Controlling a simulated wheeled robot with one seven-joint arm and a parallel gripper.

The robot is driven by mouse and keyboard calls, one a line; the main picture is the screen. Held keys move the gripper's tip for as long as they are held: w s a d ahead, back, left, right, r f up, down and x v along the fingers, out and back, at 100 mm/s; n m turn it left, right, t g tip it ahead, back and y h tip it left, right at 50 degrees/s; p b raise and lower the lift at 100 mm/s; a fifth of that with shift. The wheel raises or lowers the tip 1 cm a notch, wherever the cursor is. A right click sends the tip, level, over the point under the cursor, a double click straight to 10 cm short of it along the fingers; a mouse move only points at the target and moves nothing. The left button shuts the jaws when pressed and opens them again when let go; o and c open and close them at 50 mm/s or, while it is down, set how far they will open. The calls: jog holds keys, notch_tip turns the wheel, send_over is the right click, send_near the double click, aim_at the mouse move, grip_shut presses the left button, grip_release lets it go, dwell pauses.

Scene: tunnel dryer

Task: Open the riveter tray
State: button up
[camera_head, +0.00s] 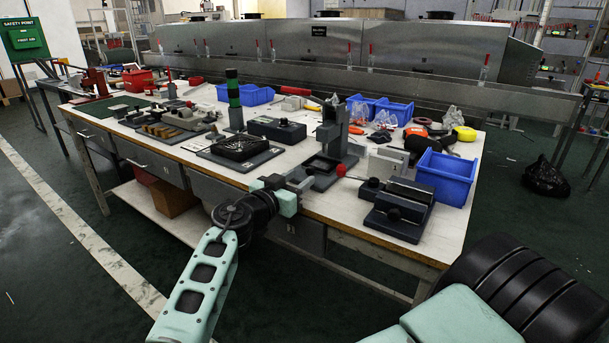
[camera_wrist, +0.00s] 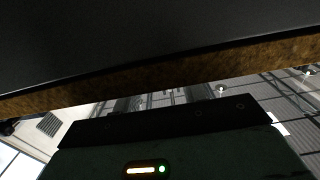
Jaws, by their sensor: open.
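A dark upright press with a red ball on its lever (camera_head: 335,125) stands near the table's front edge in the head view; it may be the riveter. At its foot is a dark base with a shallow recess (camera_head: 320,166). I cannot tell whether this base or a drawer below is the riveter tray. A grey drawer front (camera_head: 300,236) sits under the tabletop, partly behind my arm. My gripper (camera_head: 304,184) is open at the table's front edge, beside the press base. The wrist view shows a dark surface (camera_wrist: 120,40) and a brown edge (camera_wrist: 160,78) close above; no fingertips are clear.
The white table (camera_head: 345,205) is crowded. A black fixture (camera_head: 400,207) and a blue bin (camera_head: 446,177) stand right of the press. A black flat tray (camera_head: 240,148) lies to its left. Another drawer (camera_head: 157,164) is farther left.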

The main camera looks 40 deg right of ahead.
aim_at(309, 171)
jog(key=shift+x, duration=1.7)
grip_shut()
jog(key=b+v, duration=0.2)
jog(key=v, duration=0.4)
jog(key=shift+a+f, duration=0.1)
jog(key=shift+a, duration=0.05)
jog(key=shift+s+a+b, duration=0.2)
jog(key=shift+a+b, duration=0.1)
jog(key=shift+a, duration=0.15)
grip_release()
jog(key=v, duration=1.7)
jog(key=shift+a+p, duration=0.2)
jog(key=shift+p, duration=0.2)
